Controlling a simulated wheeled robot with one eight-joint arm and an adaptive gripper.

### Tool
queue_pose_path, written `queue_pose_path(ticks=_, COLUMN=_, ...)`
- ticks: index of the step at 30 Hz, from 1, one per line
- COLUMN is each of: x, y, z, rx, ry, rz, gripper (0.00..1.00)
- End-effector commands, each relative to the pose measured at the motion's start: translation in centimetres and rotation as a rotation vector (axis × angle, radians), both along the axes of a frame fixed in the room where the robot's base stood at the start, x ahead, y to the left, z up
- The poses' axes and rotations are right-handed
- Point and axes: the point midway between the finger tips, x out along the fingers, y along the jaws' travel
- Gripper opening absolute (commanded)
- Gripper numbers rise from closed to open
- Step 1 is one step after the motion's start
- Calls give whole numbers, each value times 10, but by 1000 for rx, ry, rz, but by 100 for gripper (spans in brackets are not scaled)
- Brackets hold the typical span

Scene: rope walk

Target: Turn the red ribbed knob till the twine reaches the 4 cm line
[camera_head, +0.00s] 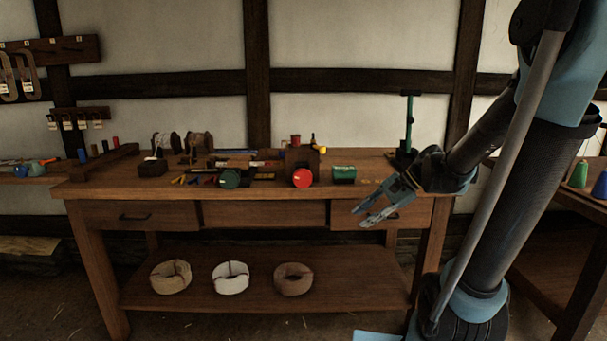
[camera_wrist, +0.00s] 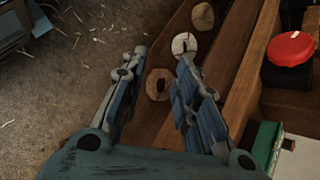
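The red knob (camera_head: 302,178) faces forward on a dark block near the front edge of the workbench (camera_head: 400,165). It also shows at the upper right of the wrist view (camera_wrist: 290,48), on its dark mount. I cannot make out its ribs, the twine or the 4 cm line at this size. My gripper (camera_head: 362,217) is in front of the bench, to the right of the knob and lower than it. In the wrist view the two fingers (camera_wrist: 160,62) stand apart with nothing between them, well to the left of the knob.
A green round knob (camera_head: 230,179) is left of the red one, and a green box (camera_head: 344,174) is just right of it. A green stand (camera_head: 408,125) rises at the bench's right rear. Coils (camera_head: 231,278) lie on the lower shelf. The floor before the bench is clear.

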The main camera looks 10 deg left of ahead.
Motion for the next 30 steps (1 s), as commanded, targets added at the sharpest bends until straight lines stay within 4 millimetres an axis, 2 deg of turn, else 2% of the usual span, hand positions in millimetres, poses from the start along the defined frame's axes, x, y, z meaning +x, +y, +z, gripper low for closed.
queue_pose_path(ticks=9, x=-47, y=-55, z=-28, rx=-261, ry=-208, rz=160, gripper=28)
queue_pose_path(ticks=16, x=-70, y=-92, z=-40, rx=-434, ry=-325, rz=315, gripper=28)
queue_pose_path(ticks=23, x=-80, y=-118, z=-39, rx=-564, ry=-410, rz=485, gripper=28)
queue_pose_path(ticks=30, x=-74, y=-134, z=-15, rx=-670, ry=-499, rz=725, gripper=28)
